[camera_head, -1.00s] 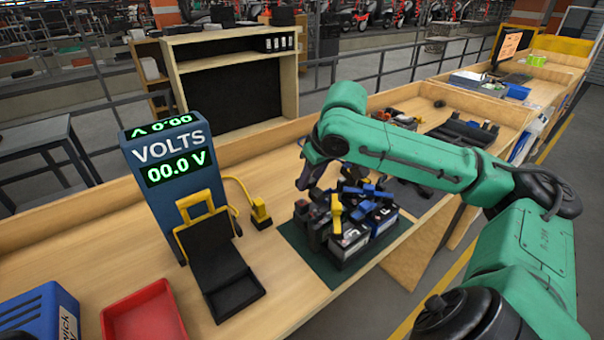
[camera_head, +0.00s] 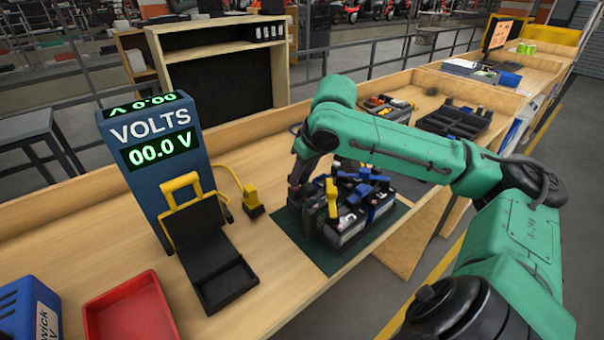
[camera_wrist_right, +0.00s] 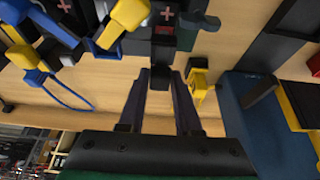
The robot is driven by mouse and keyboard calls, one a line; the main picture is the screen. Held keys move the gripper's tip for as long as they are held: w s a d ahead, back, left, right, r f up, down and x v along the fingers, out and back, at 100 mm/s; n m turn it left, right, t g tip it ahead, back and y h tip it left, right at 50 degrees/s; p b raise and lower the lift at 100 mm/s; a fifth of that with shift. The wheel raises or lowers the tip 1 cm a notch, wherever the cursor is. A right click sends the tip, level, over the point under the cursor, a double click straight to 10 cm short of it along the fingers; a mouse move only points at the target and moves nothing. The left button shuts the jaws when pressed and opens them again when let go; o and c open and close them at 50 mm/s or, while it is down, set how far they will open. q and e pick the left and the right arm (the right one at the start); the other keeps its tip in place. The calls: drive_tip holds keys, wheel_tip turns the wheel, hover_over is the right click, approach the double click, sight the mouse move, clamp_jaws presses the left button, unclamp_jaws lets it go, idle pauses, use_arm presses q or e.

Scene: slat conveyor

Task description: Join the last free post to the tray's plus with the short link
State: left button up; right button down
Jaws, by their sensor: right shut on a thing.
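Several dark batteries (camera_head: 348,228) stand close together on a dark green mat (camera_head: 326,257) in the head view, with blue and yellow capped links across their tops. My right gripper (camera_head: 304,203) is at their left end, low, and its fingertips are partly hidden there. In the wrist view, my right gripper (camera_wrist_right: 162,82) is shut on a small dark block (camera_wrist_right: 162,55), which seems to be an end of the short link. A red plus mark (camera_wrist_right: 166,13) lies just beyond the block. I cannot tell whether the block touches that terminal. My left gripper is not in view.
A blue VOLTS meter (camera_head: 150,150) shows 00.0 V, with a black and yellow stand (camera_head: 205,245) before it and a yellow probe (camera_head: 252,200) beside it. A red bin (camera_head: 130,312) is at front left.

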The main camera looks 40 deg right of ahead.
drive_tip(key=shift+f+b, duration=0.7)
drive_tip(key=shift+f, duration=0.15)
drive_tip(key=c, duration=0.5)
unclamp_jaws()
drive_tip(key=shift+r, duration=0.1)
drive_tip(key=shift+s+r, duration=0.15)
drive_tip(key=shift+r, duration=0.2)
drive_tip(key=p+v, duration=0.1)
drive_tip(key=v, duration=1.2)
drive_tip(key=shift+s+r+p, duration=0.2)
drive_tip(key=shift+r+p, duration=0.05)
drive_tip(key=shift+p, duration=0.15)
drive_tip(key=shift+r, duration=0.1)
